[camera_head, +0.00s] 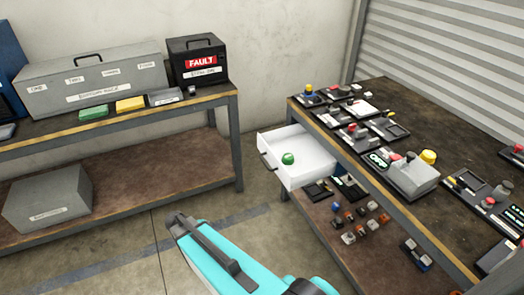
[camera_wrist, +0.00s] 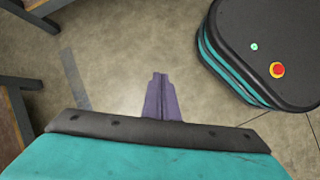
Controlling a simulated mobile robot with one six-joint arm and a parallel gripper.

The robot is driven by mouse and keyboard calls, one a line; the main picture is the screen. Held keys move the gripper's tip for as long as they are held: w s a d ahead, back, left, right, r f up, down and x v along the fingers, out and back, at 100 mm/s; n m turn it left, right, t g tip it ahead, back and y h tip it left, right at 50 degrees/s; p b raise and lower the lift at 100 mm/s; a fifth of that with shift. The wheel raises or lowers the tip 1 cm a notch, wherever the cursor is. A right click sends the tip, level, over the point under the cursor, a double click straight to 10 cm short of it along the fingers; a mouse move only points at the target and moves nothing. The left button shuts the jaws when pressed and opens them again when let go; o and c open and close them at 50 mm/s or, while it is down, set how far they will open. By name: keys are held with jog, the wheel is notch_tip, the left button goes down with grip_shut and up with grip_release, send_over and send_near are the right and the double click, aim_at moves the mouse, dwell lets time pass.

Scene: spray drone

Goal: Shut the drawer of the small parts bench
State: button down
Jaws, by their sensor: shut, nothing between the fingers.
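The small parts bench (camera_head: 375,95) stands at the right in the head view. Its white drawer (camera_head: 309,167) is pulled out on the bench's left side, with a dark handle (camera_head: 265,158) on its front. A green round object (camera_head: 288,158) lies in the drawer. My gripper shows in the wrist view (camera_wrist: 160,98), its purple fingers together and empty, over bare floor. The drawer does not show in the wrist view. In the head view my teal arm is at the bottom, below and left of the drawer, apart from it; the fingers cannot be made out there.
Another bench (camera_head: 120,120) at the left carries a grey case (camera_head: 95,85) and a black box marked FAULT (camera_head: 197,62). A grey box (camera_head: 48,207) sits on its lower shelf. Small parts lie below the drawer. The floor (camera_head: 215,205) between the benches is clear.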

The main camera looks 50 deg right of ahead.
jog(key=w+d+r+n+h+b, duration=0.2)
jog(key=w+d+r+n+h, duration=0.2)
jog(key=w+d+r, duration=0.95)
jog(key=d+r+n+h, duration=0.1)
jog(key=d+r, duration=0.4)
jog(key=r, duration=0.3)
jog(key=w+d+r+n+h+b, duration=0.1)
jog(key=d+r, duration=0.5)
jog(key=r, duration=0.2)
jog(key=shift+w+d+r+g+h, duration=0.2)
jog(key=shift+w+g+h, duration=0.1)
jog(key=shift+h, duration=0.1)
send_near(268, 149)
notch_tip(268, 149, down, 3)
jog(key=d, duration=0.1)
jog(key=s+d, duration=0.1)
jog(key=d, duration=0.1)
jog(key=shift+s+d, duration=0.25)
jog(key=shift+s, duration=0.15)
jog(key=shift+s+d, duration=0.25)
jog(key=shift+d, duration=0.35)
